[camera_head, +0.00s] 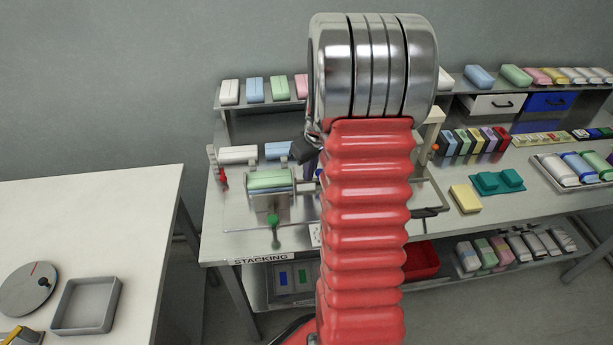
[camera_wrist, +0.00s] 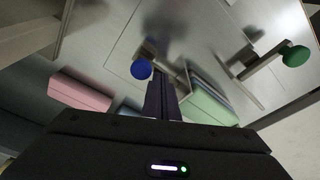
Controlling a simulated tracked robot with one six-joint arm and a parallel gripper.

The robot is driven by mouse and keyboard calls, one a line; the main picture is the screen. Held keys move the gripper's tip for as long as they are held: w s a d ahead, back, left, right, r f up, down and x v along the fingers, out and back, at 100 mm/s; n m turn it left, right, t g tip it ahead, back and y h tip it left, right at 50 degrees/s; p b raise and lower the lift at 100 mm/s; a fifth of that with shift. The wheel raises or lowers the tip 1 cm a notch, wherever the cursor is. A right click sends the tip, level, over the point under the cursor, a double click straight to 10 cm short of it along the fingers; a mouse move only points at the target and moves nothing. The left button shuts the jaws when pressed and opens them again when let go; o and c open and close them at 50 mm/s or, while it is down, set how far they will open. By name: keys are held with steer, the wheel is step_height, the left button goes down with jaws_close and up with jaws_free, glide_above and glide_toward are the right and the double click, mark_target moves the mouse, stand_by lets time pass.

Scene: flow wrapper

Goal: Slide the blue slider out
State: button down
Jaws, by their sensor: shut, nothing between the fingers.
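In the wrist view, the blue slider shows as a round blue knob (camera_wrist: 141,69) above a pale grey metal surface. My gripper (camera_wrist: 158,82) is shut and empty. Its dark fingers are beside the blue knob, just to its right in the picture; I cannot tell whether they touch it.
A green knob (camera_wrist: 295,56) on a rod stands at the right in the wrist view; a green-knobbed lever (camera_head: 273,221) shows in the head view. A pink block (camera_wrist: 80,92) and a green block (camera_wrist: 208,105) lie near my gripper. The workbench (camera_head: 225,222) carries many coloured packs.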

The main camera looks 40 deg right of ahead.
steer(key=shift+s+d+f, duration=0.2)
steer(key=shift+s+d, duration=0.5)
steer(key=shift+d, duration=0.1)
steer(key=shift+s+d+f, duration=0.2)
steer(key=shift+s+d, duration=0.45)
steer(key=shift+d, duration=0.1)
stand_by(0.7)
steer(key=shift+w+a, duration=0.4)
steer(key=shift+a, duration=0.15)
steer(key=shift+w+d+r, duration=0.1)
steer(key=shift+w+r, duration=0.05)
steer(key=shift+r, duration=1.45)
steer(key=shift+w+v, duration=0.2)
steer(key=shift+v, duration=0.65)
steer(key=shift+w+v, duration=0.15)
steer(key=shift+v, duration=0.75)
steer(key=shift+w+v, duration=0.2)
steer(key=shift+v, duration=0.65)
steer(key=shift+d+r, duration=0.1)
steer(key=shift+m, duration=0.3)
